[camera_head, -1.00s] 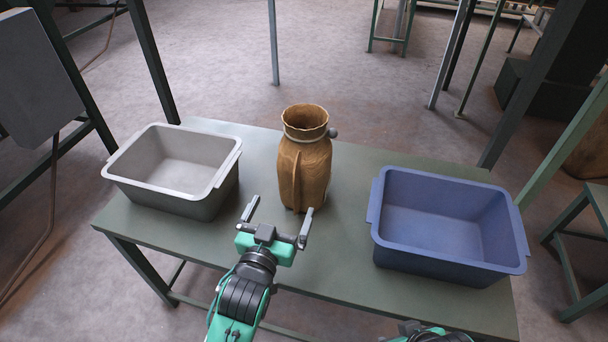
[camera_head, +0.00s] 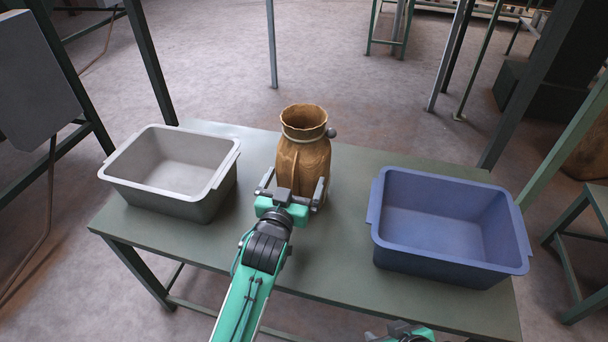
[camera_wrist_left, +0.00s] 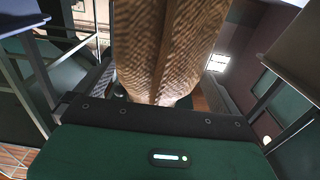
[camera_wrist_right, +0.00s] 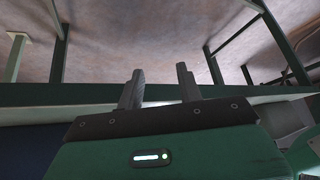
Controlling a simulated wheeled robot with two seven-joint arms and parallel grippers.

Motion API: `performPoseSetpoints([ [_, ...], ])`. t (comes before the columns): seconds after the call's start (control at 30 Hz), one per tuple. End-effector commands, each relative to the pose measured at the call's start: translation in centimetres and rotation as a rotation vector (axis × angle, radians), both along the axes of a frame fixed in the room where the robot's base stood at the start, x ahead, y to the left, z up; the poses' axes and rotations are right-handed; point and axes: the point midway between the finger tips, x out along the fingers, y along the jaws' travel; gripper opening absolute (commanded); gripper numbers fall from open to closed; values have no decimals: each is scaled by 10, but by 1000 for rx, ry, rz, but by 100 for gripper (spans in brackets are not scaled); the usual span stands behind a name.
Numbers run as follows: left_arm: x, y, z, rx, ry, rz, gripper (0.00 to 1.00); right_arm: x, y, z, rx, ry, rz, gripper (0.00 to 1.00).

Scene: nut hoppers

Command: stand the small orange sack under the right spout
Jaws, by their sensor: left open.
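An orange-brown sack (camera_head: 304,160) with a tied neck and open mouth stands upright on the green table, between two bins. My left gripper (camera_head: 292,188) is at the sack's near side, its fingers open on either side of the lower body. In the left wrist view the sack (camera_wrist_left: 165,50) fills the space between the fingers; whether they touch it cannot be told. My right gripper (camera_wrist_right: 158,88) shows two fingers apart with nothing between them, close to the table's front edge. In the head view only a part of it (camera_head: 402,332) shows at the bottom. No spout can be made out.
A grey bin (camera_head: 165,190) stands on the table left of the sack and a blue bin (camera_head: 450,258) stands to the right. The table (camera_head: 340,255) is bare between and in front of them. Green posts (camera_head: 151,65) rise behind the table.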

Motion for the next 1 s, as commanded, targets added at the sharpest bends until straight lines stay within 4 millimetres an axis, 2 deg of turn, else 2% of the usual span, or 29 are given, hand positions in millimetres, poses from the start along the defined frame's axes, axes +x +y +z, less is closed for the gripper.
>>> performPoseSetpoints([
  [0.17, 0, 0, 0, 0, 0, 0, 100, 0, 0, 0, 0, 0, 0, 36],
  [0.33, 0, 0, 0, 0, 0, 0, 67, 0, 0, 0, 0, 1, 0, 36],
  [0.4, 0, 0, 0, -1, -1, 0, 59, 0, 0, 0, 0, 1, 0, 36],
  [0.77, 1, 1, 6, 0, -1, 0, 59, -2, -4, 1, -12, 27, -6, 36],
  [1.0, 6, 2, 25, 0, -1, 1, 59, -13, -22, -2, -65, 158, -33, 36],
])
